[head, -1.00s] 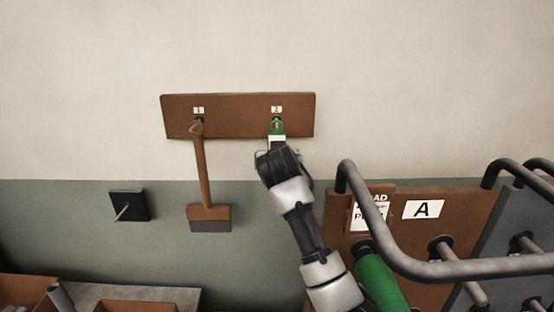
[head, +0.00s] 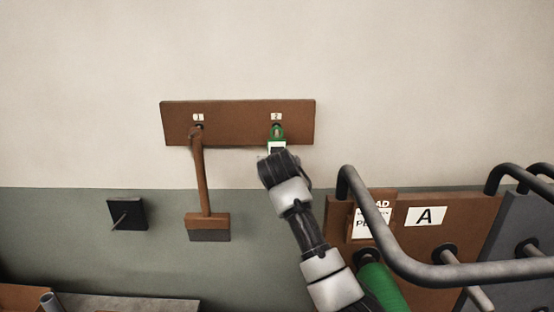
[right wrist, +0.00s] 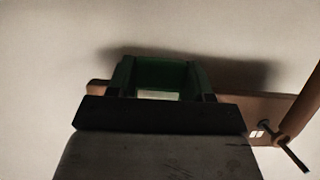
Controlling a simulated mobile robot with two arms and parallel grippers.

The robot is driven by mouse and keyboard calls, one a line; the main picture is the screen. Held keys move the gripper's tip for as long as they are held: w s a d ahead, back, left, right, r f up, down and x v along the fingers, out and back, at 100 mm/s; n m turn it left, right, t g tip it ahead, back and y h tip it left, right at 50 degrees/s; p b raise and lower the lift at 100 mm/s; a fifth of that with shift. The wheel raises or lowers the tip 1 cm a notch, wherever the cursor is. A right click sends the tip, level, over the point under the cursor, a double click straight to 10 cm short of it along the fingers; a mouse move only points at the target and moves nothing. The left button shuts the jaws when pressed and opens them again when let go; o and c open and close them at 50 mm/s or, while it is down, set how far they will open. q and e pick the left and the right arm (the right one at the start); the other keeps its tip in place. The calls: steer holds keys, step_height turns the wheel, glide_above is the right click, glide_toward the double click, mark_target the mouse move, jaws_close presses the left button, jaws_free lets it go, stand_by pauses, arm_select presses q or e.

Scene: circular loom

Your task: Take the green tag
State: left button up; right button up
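The green tag (head: 277,132) is at the hook under label 2 on the brown wall board, with a white part just below the green. My right gripper is at the tag from below; the wrist hides most of it in the head view. In the right wrist view, a dark green frame-like shape (right wrist: 162,72) stands just beyond the black edge of my gripper, with a pale patch inside it. I cannot tell whether the fingers are closed on it. My left gripper is in neither view.
A brown broom-like tool (head: 203,185) hangs from hook 1 of the board (head: 238,122), left of my right arm. A black wall plate with a peg (head: 126,214) is further left. Thick grey tubing (head: 440,269) and a brown panel marked A (head: 460,212) stand close on the right.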

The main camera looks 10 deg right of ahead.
steer(key=shift+c, duration=1.3)
steer(key=shift+s+r, duration=0.15)
steer(key=s+a+p, duration=0.1)
steer(key=s+p, duration=0.2)
steer(key=s, duration=0.3)
steer(key=shift+s+a+r, duration=0.2)
steer(key=shift+r, duration=0.2)
